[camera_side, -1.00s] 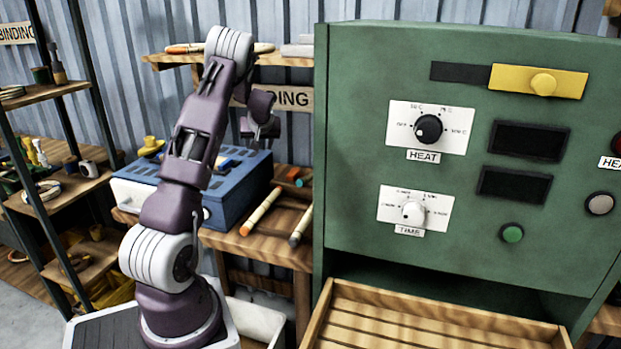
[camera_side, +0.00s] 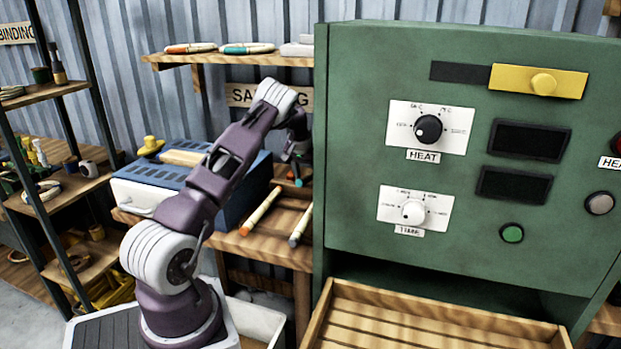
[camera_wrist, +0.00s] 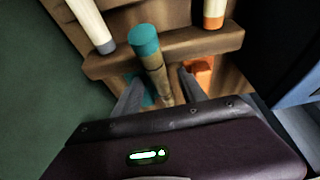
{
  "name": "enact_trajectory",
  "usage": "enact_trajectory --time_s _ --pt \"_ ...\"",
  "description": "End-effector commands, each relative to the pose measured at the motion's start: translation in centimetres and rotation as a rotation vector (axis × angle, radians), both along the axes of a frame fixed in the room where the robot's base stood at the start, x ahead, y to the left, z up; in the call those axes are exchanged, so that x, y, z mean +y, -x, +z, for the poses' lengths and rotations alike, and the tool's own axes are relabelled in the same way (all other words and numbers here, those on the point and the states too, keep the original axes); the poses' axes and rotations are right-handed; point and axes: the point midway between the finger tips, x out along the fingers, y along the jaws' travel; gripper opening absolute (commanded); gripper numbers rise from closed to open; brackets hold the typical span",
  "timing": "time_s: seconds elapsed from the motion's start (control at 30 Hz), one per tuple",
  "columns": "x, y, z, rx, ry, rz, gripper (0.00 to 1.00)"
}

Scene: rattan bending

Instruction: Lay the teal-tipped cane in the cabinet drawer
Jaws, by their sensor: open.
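In the wrist view, the teal-tipped cane (camera_wrist: 155,66) shows its teal end and brown body between the two fingers of my gripper (camera_wrist: 160,92). The fingers are open, one on each side of it; I cannot tell whether either touches it. The green cabinet (camera_side: 365,258) stands to the right. Its slatted wooden drawer (camera_side: 440,310) is out at the bottom and looks empty where it shows.
A grey-tipped cane (camera_side: 300,226) and an orange-tipped cane (camera_side: 262,210) lie on the rack, on either side of the teal-tipped one in the wrist view. A blue box (camera_side: 235,190) stands left of the rack. A shelf (camera_side: 230,58) hangs above.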

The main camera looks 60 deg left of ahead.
Motion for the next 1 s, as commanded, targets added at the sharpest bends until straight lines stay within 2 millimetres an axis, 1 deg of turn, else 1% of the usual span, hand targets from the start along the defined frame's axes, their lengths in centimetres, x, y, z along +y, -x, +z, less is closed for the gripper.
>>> enact_trajectory --time_s 0.13,0.17,0.2,0.27,0.3,0.4,0.67,0.73,0.77,1.0 --pt "0.0 0.0 0.0 -0.001 -0.001 0.000 0.49" --pt "0.0 0.0 0.0 0.000 0.000 0.000 0.45" --pt "0.0 0.0 0.0 0.000 0.000 0.000 0.37" --pt "0.0 0.0 0.0 0.000 0.000 0.000 0.26" --pt "0.0 0.0 0.1 0.001 -0.001 0.000 0.18" --pt "0.0 0.0 0.1 0.000 0.000 0.000 0.00" --pt "0.0 0.0 0.1 0.000 -0.001 0.000 0.00" --pt "0.1 0.0 0.6 0.000 -0.002 -0.001 0.00" --pt "0.1 0.0 1.1 -0.001 -0.002 -0.002 0.00" --pt "0.1 -0.1 7.2 -0.003 -0.005 -0.001 0.00"
